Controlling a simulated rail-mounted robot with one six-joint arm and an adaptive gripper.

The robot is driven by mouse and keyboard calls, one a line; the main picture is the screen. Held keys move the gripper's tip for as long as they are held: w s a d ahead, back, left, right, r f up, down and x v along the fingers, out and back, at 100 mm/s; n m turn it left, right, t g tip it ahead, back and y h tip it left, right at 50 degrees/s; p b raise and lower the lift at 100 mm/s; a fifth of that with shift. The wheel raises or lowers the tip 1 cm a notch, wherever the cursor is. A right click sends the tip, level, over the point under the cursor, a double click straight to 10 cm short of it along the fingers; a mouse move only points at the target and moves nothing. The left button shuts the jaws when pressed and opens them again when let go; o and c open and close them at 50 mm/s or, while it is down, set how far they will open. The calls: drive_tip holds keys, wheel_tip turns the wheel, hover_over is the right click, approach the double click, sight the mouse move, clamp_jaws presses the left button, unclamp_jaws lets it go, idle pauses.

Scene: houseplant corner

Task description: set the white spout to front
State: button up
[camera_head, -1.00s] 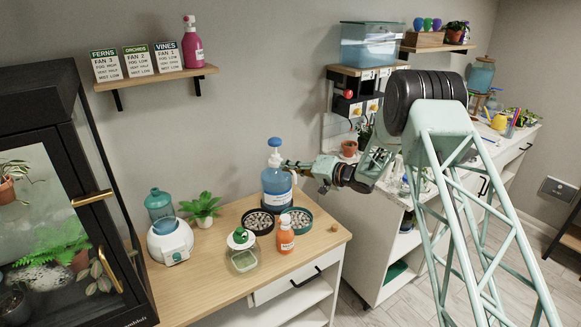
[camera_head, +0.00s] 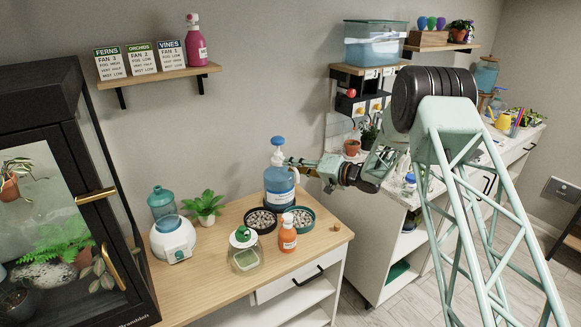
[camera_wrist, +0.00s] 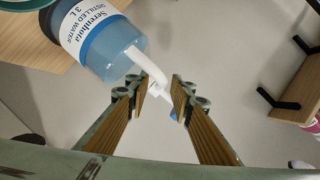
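The white spout (camera_wrist: 148,68) juts from the neck of a blue bottle (camera_wrist: 105,45) labelled distilled water. In the wrist view it reaches in between the fingers of my gripper (camera_wrist: 160,106), and a blue tip shows beyond it. The fingers stand apart with a gap; I cannot tell whether either touches the spout. In the head view the blue bottle (camera_head: 279,186) stands upright at the back of the wooden table, with a blue cap above the white part. My gripper (camera_head: 292,164) is at its right, at neck height; the spout's end is hidden there.
Two pebble trays (camera_head: 301,219) sit at the bottle's base, with an orange bottle (camera_head: 287,238) in front. A white device (camera_head: 173,240) and a green plant (camera_head: 204,206) stand left on the table (camera_head: 215,285). A white counter with pots is behind my arm.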

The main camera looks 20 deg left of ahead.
drive_tip(key=v, duration=1.1)
drive_tip(key=shift+f, duration=0.1)
